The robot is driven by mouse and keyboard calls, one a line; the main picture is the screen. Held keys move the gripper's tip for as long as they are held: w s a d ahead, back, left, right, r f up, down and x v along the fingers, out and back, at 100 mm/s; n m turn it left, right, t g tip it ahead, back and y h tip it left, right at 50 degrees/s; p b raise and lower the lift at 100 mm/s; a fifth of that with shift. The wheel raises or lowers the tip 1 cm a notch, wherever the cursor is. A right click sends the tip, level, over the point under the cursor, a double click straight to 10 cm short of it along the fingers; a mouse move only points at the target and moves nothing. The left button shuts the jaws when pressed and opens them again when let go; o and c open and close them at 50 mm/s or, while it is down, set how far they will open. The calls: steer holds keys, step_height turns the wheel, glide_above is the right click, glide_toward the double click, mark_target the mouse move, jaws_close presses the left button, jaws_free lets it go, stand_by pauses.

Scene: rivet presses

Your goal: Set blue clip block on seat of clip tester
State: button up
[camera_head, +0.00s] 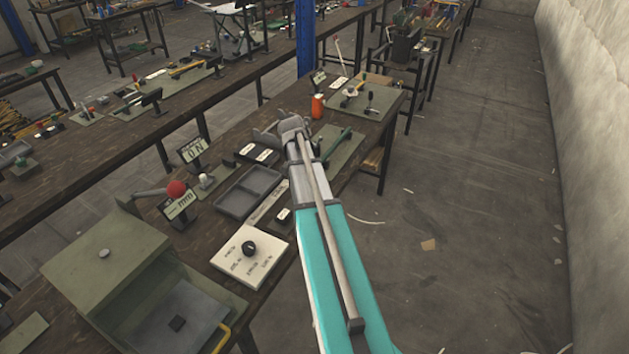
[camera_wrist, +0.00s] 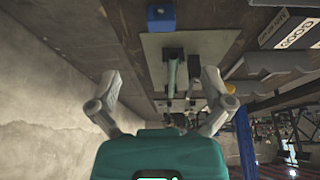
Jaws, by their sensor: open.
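The blue clip block (camera_wrist: 161,18) rests on the wooden bench at the top of the wrist view, just off the edge of a grey-green base plate (camera_wrist: 211,46). I cannot make the block out in the head view. A fixture with a green lever (camera_wrist: 171,76) stands on that plate; it looks like the clip tester, though its seat cannot be made out. In the head view the green lever (camera_head: 337,144) shows just right of my gripper (camera_head: 289,126). In the wrist view my gripper (camera_wrist: 161,76) is open and empty, its fingers apart on either side of the lever in the picture.
A grey tray (camera_head: 231,211), a white card with a black knob (camera_head: 249,259) and a green press (camera_head: 105,252) stand nearer on the bench. An orange bottle (camera_head: 318,106) stands beyond my gripper. The floor (camera_head: 470,200) at right is mostly clear, up to the wall.

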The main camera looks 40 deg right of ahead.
steer(key=shift+f, duration=0.1)
steer(key=b+x, duration=0.7)
steer(key=x, duration=0.1)
steer(key=shift+d+f+b, duration=0.1)
steer(key=shift+f+b, duration=0.05)
steer(key=shift+b, duration=0.25)
steer(key=shift+w, duration=0.1)
steer(key=shift+d+f, duration=0.1)
stand_by(0.6)
steer(key=b+x, duration=0.3)
steer(key=shift+w+d, duration=0.25)
steer(key=shift+d, duration=0.15)
steer(key=shift+b+x, duration=0.8)
steer(key=shift+x, duration=0.1)
steer(key=c, duration=1)
steer(key=shift+c, duration=0.2)
